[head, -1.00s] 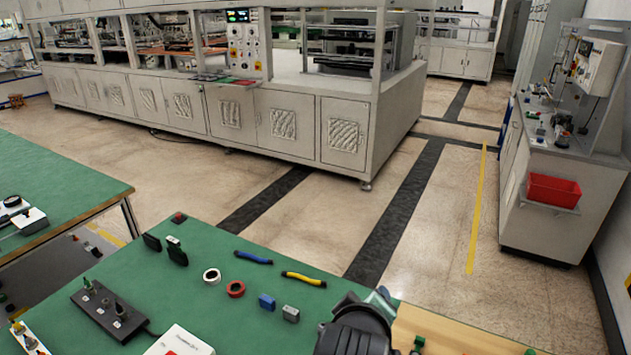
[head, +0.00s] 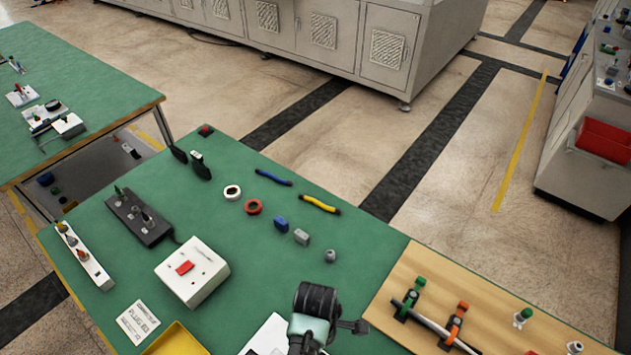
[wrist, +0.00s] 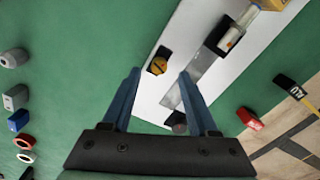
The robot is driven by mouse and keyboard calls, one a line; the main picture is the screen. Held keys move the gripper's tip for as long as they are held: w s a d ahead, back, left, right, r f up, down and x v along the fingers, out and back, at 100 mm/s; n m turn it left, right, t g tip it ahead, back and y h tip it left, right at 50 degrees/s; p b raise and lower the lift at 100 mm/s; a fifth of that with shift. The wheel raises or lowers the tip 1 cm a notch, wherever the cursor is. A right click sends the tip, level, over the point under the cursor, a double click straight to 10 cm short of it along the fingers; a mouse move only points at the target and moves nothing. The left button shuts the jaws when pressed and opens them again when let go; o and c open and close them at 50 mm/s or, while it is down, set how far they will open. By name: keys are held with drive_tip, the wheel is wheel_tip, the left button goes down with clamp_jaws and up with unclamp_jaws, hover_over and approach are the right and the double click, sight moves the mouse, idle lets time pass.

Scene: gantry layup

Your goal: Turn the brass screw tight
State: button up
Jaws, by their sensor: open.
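In the wrist view, a brass-yellow screw head (wrist: 158,66) with a dark slot sits near the left edge of a white panel (wrist: 178,38) on the green bench. My gripper (wrist: 160,72) is open. Its two blue fingers reach over the panel, and their tips appear on either side of the screw head in the picture. Nothing is held between them. I cannot tell how high the tips are above it. In the head view the white panel (head: 262,336) shows beside my arm, which hides the screw.
A metal strip (wrist: 198,78) and a dark round knob (wrist: 179,124) lie close by on the panel. In the head view, a white box with a red switch (head: 192,272), a yellow tray (head: 176,341) and a wooden board with clamps (head: 404,272) surround the arm.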

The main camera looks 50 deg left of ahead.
drive_tip(key=shift+f, duration=1.65)
clamp_jaws()
